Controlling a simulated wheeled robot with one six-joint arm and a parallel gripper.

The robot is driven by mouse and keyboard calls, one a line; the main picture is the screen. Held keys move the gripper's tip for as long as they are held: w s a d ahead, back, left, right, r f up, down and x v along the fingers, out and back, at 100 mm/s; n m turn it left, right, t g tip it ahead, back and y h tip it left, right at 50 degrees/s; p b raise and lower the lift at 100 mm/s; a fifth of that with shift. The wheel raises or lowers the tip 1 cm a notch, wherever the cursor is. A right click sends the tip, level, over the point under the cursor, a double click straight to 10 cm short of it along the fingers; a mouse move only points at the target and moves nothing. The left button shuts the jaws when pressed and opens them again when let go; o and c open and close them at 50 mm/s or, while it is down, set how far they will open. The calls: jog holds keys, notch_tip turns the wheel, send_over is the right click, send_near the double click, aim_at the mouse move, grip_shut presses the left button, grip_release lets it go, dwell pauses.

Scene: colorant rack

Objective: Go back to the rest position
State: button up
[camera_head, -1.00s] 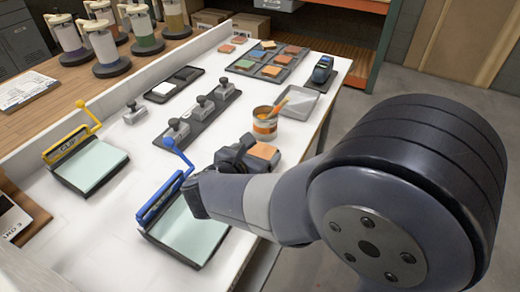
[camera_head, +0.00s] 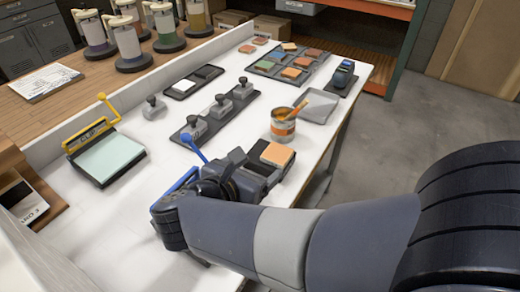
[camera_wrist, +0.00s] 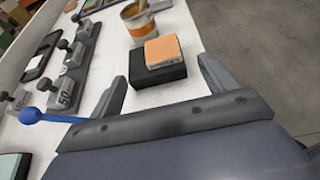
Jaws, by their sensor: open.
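My gripper (camera_wrist: 162,85) is open in the wrist view, with its two fingers apart and nothing between them. In the head view my gripper (camera_head: 248,165) is above the white bench (camera_head: 105,215), partly hidden behind my wrist. An orange sample block (camera_wrist: 163,50) lies on a black pad (camera_wrist: 160,71) beyond the fingertips; the block also shows in the head view (camera_head: 277,154). The blue-handled clip board (camera_head: 180,183) is mostly hidden under my arm.
A can with an orange stick (camera_head: 283,125) stands behind the block. Several grey weights in a black rack (camera_head: 219,110), a yellow-handled board (camera_head: 108,158) and a tray of coloured tiles (camera_head: 291,65) are on the bench. Open floor (camera_head: 390,140) lies to the right.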

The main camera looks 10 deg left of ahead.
aim_at(277, 154)
jog(key=p+x, duration=0.1)
jog(key=x, duration=1.1)
jog(key=shift+w+r, duration=0.1)
jog(key=shift+r, duration=0.9)
